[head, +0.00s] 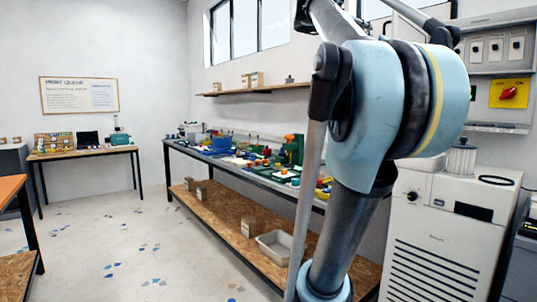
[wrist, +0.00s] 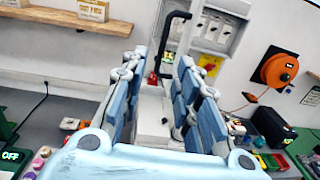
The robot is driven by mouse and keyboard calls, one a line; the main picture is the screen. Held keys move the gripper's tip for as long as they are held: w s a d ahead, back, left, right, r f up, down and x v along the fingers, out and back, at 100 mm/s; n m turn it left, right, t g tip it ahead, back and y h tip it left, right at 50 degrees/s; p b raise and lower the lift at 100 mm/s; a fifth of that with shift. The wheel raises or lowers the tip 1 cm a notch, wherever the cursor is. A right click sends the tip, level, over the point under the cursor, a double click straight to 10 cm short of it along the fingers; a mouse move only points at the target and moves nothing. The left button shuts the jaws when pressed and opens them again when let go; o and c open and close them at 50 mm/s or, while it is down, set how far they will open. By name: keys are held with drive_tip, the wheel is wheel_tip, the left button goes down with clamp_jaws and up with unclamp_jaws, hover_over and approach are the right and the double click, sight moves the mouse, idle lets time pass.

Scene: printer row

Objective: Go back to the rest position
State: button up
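My gripper (wrist: 160,72) shows in the wrist view with its two blue jointed fingers apart. It is open, and nothing is held between the fingers. Through the gap I see pale equipment and a grey wall panel beyond. In the head view my arm crosses the right half of the picture, in front of the long workbench (head: 240,172). The gripper itself does not show there.
A white cabinet machine (head: 438,235) stands at the right, close beside my arm in the picture. A grey bin (head: 273,246) sits on the bench's lower shelf. A small table (head: 80,154) stands at the far left. The floor (head: 110,245) between is clear.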

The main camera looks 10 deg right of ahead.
drive_tip(key=w+a+f+n+t+y, duration=0.95)
drive_tip(key=w+a+n, duration=0.35)
drive_tip(key=n, duration=0.5)
drive_tip(key=s+a+f+n+g+y, duration=0.1)
drive_tip(key=a+f+n+y, duration=0.3)
drive_tip(key=a+f+n, duration=0.55)
drive_tip(key=s+a+f+n+g+y, duration=0.1)
drive_tip(key=a+f+n+y, duration=0.4)
drive_tip(key=f, duration=0.7)
drive_tip(key=s+a+f+n+g, duration=0.1)
drive_tip(key=s+f+n+g, duration=0.3)
drive_tip(key=f, duration=0.8)
drive_tip(key=s+a+f+n+g, duration=0.25)
drive_tip(key=s+f+n, duration=0.35)
drive_tip(key=f, duration=0.5)
drive_tip(key=s+d+f+n+g+h, duration=0.1)
drive_tip(key=s+d+f+n+g, duration=0.2)
drive_tip(key=s+f, duration=0.5)
drive_tip(key=s+d+f+n+g+h, duration=0.1)
drive_tip(key=s+d+f+n+g, duration=0.2)
drive_tip(key=s+f, duration=0.6)
wheel_tip(320, 180, down, 3)
drive_tip(key=shift+s+d+f+g, duration=0.1)
drive_tip(key=shift+s+d+g, duration=0.2)
drive_tip(key=shift+d, duration=0.1)
